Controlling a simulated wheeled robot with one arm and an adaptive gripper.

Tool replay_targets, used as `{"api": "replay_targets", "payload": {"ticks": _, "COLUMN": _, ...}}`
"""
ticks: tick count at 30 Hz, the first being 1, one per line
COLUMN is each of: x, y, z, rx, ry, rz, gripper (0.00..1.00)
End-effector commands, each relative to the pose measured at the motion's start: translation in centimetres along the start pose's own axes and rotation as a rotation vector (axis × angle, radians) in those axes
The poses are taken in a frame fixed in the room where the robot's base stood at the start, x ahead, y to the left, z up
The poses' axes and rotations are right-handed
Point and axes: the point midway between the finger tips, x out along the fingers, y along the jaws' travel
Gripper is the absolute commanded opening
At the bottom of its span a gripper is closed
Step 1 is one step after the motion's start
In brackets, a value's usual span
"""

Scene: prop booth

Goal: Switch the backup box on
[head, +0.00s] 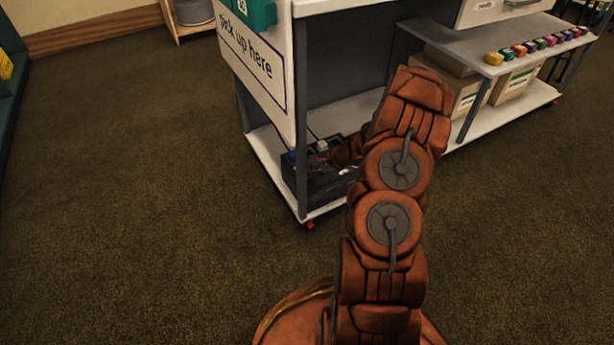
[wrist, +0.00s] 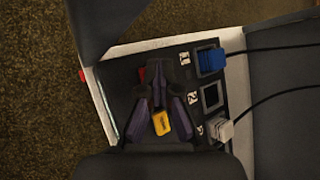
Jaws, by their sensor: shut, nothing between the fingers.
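The backup box looks like the black box (head: 328,188) on the cart's low shelf, also in the wrist view (wrist: 126,92). On its top are a blue plug (wrist: 211,61), a white plug (wrist: 221,128) and an empty-looking socket (wrist: 212,97) between them. My gripper (wrist: 158,72) is shut and empty, its tips over the box top. A bit of red (wrist: 142,75), perhaps a switch, shows beside the tips and is partly hidden. A yellow patch (wrist: 162,124) shows between the fingers. Whether the tips touch the box, I cannot tell.
The white shelf (head: 264,150) holds the box near a grey corner post (head: 299,150). A "pick up here" sign panel (head: 250,65) hangs above it at left. Dark cords run from the plugs. Cardboard boxes (head: 515,82) stand farther right. The carpet at left is clear.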

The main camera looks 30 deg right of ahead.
Motion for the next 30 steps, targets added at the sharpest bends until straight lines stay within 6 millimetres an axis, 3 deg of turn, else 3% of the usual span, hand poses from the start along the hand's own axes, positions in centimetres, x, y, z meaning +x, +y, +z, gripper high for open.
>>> {"api": "replay_targets", "payload": {"ticks": 30, "x": 0.68, "y": 0.53, "z": -0.47, "rx": 0.000, "ry": 0.000, "rz": 0.001, "gripper": 0.00}}
